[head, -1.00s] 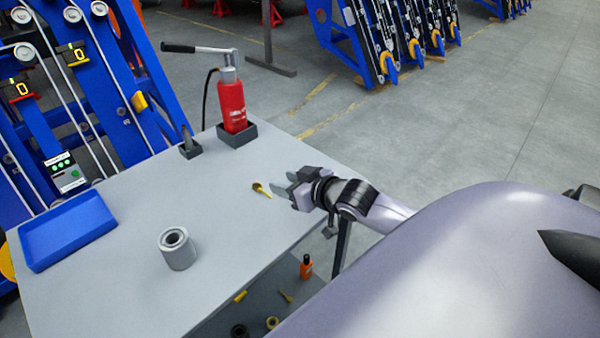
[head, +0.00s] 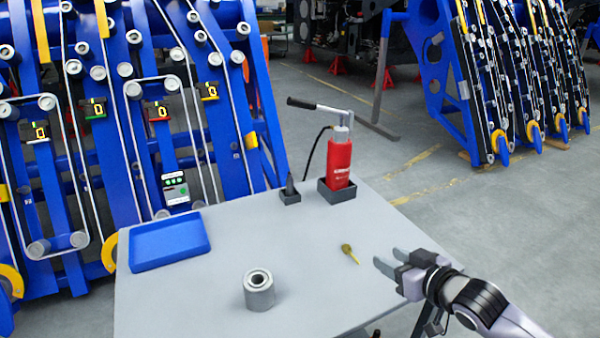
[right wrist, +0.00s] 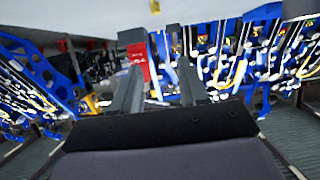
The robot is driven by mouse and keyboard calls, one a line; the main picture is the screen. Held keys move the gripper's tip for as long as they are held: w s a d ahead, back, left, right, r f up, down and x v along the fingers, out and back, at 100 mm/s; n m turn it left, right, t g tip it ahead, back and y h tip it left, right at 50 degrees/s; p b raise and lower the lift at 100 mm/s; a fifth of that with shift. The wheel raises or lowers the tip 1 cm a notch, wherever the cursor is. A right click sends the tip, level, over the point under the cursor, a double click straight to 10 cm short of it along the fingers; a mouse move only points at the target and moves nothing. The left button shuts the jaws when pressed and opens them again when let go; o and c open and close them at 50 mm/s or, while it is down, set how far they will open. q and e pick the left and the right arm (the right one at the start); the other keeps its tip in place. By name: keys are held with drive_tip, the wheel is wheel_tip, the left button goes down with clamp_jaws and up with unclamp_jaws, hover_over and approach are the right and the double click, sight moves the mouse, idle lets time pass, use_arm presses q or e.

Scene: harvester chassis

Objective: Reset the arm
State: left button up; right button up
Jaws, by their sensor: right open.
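My right gripper (head: 389,261) is over the right edge of the grey table (head: 200,305) in the head view. Its two fingers are apart with nothing between them. In the right wrist view the right gripper (right wrist: 160,92) also shows its two grey fingers spread and empty. A small brass-coloured piece (head: 349,254) lies on the table just left of the fingertips, apart from them. My left gripper is not in the head view.
A red hand pump (head: 340,172) stands in a dark holder at the table's back right. A blue tray (head: 170,243) and a grey cylinder (head: 259,291) are on the table. Blue harvester frames (head: 120,110) rise behind. The table's middle is clear.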

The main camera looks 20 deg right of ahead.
drive_tip(key=s+a+f+g, duration=0.3)
drive_tip(key=s+a, duration=0.1)
drive_tip(key=s, duration=0.3)
drive_tip(key=s+a+f+n+g+h, duration=0.15)
drive_tip(key=s+a+g, duration=0.25)
drive_tip(key=s, duration=0.4)
drive_tip(key=s+a+f+m+g+y, duration=0.1)
drive_tip(key=s+a+f+g, duration=0.3)
drive_tip(key=s, duration=0.3)
drive_tip(key=w+a+f+t+y, duration=0.1)
drive_tip(key=w+a+f+t, duration=0.2)
drive_tip(key=w+f+t, duration=0.3)
drive_tip(key=shift+w+a+f+n+t, duration=0.15)
drive_tip(key=shift+w+f+n+t, duration=0.3)
drive_tip(key=shift+f+t, duration=0.9)
drive_tip(key=shift+f+g+y, duration=0.2)
drive_tip(key=shift+g+y, duration=0.05)
drive_tip(key=shift+s, duration=0.15)
